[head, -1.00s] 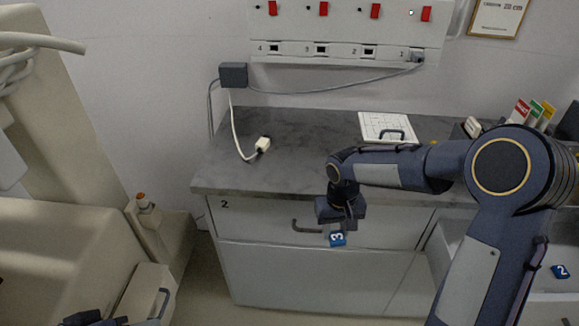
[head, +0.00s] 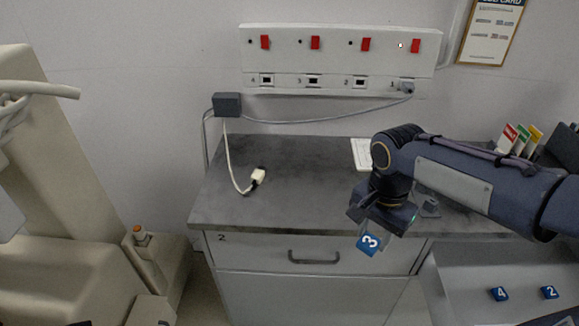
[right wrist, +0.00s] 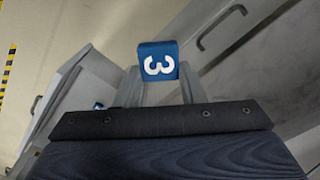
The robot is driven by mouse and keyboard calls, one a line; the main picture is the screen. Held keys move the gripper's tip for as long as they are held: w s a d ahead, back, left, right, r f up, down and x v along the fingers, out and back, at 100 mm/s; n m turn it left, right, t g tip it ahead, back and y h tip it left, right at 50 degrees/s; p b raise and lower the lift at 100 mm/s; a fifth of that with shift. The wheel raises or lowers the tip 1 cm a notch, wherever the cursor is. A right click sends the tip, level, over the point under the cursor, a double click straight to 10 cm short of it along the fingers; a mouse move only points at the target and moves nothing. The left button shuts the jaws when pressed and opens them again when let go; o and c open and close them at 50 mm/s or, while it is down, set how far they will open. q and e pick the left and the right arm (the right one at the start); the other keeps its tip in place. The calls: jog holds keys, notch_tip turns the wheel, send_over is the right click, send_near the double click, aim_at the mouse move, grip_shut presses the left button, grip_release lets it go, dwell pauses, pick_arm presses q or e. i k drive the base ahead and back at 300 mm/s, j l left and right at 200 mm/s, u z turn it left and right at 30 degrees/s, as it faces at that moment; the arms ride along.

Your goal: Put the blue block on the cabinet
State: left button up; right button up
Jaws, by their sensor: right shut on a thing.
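A blue block with a white 3 (head: 369,243) is held in my right gripper (head: 376,228). The right wrist view also shows the block (right wrist: 158,62) between the two fingers (right wrist: 159,78). The grey-topped cabinet (head: 290,190) has a front marked 2 and a drawer handle. My left gripper is not in view.
A white cable plug (head: 258,176) lies on the cabinet top at left. A white sheet (head: 362,154) lies at the back, partly behind my arm. Blue blocks marked 4 (head: 500,294) and 2 (head: 549,292) sit on the lower surface at right. The middle of the top is clear.

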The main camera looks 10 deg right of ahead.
aim_at(310, 170)
jog(key=i, duration=0.85)
